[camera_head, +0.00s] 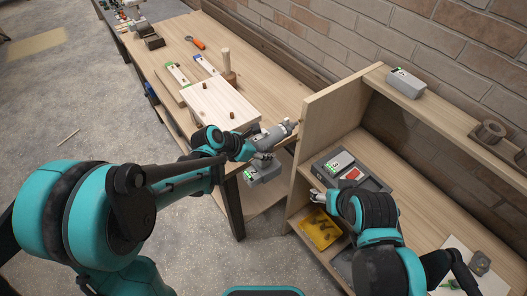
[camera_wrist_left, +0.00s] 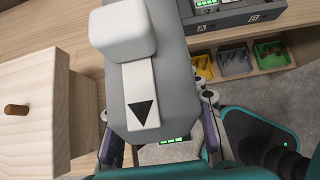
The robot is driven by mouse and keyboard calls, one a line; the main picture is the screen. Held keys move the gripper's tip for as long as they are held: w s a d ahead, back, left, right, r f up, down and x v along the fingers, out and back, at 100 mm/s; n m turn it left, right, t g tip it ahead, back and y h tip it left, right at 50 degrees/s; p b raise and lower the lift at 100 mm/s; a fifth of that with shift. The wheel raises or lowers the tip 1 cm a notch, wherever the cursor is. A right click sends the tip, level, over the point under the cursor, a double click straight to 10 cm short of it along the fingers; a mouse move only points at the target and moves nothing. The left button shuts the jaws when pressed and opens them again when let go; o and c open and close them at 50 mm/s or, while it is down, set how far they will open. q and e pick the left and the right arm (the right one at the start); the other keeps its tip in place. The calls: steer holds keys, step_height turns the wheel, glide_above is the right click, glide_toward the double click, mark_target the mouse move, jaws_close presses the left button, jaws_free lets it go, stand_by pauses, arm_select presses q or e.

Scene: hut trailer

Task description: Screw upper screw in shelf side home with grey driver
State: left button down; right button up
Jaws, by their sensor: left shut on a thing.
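My left gripper (camera_head: 262,156) is shut on the grey driver (camera_head: 272,137), at the right end of the workbench. The driver's nose points right, at the edge of the upright wooden shelf side (camera_head: 323,112). In the left wrist view the driver's grey body (camera_wrist_left: 160,75), with a white block and a black triangle, fills the middle between the fingers of the left gripper (camera_wrist_left: 160,135). The upper screw cannot be made out, nor whether the driver's tip touches it. My right gripper (camera_head: 317,196) is at the shelf's front, below the dark tray; its jaw state is unclear.
A pale wooden block (camera_head: 222,104) with brown pegs lies on the bench (camera_head: 166,59), left of the driver. The shelf holds a dark tray (camera_head: 372,182), a yellow bin (camera_head: 320,231) and a grey box on top (camera_head: 405,83).

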arm_select(q)
steer(key=shift+w+d, duration=0.3)
steer(key=shift+d, duration=0.05)
steer(key=shift+w+d+r, duration=0.1)
steer(key=shift+w+d, duration=0.35)
steer(key=shift+d, duration=0.15)
stand_by(2.1)
steer(key=shift+s+a, duration=0.4)
steer(key=shift+a, duration=0.2)
steer(key=shift+s+a+b, duration=0.3)
steer(key=shift+s+a, duration=0.15)
steer(key=shift+a, duration=0.3)
steer(key=w+a, duration=0.3)
steer(key=a, duration=0.4)
steer(key=shift+w+b, duration=0.15)
steer(key=shift+b, duration=0.25)
